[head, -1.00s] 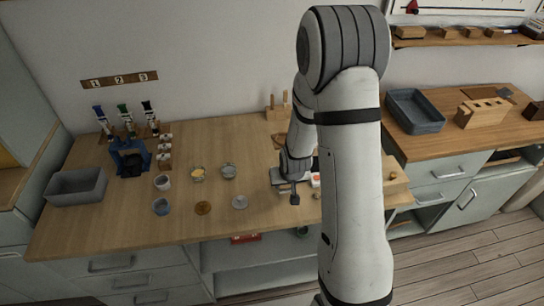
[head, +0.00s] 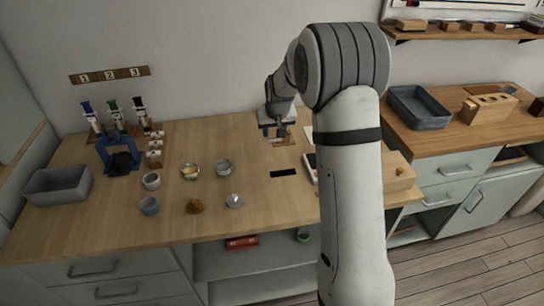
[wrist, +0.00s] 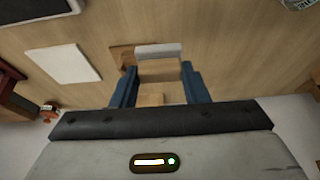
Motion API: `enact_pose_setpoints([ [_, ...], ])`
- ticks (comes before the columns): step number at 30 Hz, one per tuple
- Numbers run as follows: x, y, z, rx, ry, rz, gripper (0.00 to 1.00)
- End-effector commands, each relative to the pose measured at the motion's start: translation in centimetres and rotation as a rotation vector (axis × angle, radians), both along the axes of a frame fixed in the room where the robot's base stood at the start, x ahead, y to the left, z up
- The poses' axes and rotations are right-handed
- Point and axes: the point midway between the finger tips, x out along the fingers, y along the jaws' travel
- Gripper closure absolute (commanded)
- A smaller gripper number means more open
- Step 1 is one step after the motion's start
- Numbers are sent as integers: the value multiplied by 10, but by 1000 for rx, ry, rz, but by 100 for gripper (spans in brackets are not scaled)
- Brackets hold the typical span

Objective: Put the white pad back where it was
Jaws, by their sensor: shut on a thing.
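My gripper (head: 277,132) is over the back of the bench, beside a flat white sheet (head: 307,132). In the wrist view its blue fingers (wrist: 153,84) are shut on a pale wooden block with a whitish strip (wrist: 160,50) at its far edge. This looks like the white pad with a wooden back. A brown flat piece (wrist: 122,56) shows just beside and behind it, partly hidden. I cannot tell whether the pad touches the bench. The flat white sheet also lies left in the wrist view (wrist: 63,62).
A black strip (head: 283,173) lies on the bench in front of my gripper. A dark-and-white flat item (head: 310,167) is to its right, partly behind my arm. Several small cups, including a grey one (head: 224,167), stand to the left. A grey bin (head: 58,185) is far left.

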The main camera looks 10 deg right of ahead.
Motion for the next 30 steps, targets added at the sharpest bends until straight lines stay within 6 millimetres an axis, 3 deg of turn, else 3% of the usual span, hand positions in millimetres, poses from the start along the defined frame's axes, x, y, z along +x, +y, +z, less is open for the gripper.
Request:
enact_pose_setpoints([
  [4,-1,0,-28,0,5,0,77],
  [16,-1,1,-72,1,5,1,77],
  [28,-1,2,-82,0,1,2,77],
  [29,-1,2,-80,0,0,2,58],
  [30,-1,2,-80,0,1,2,54],
])
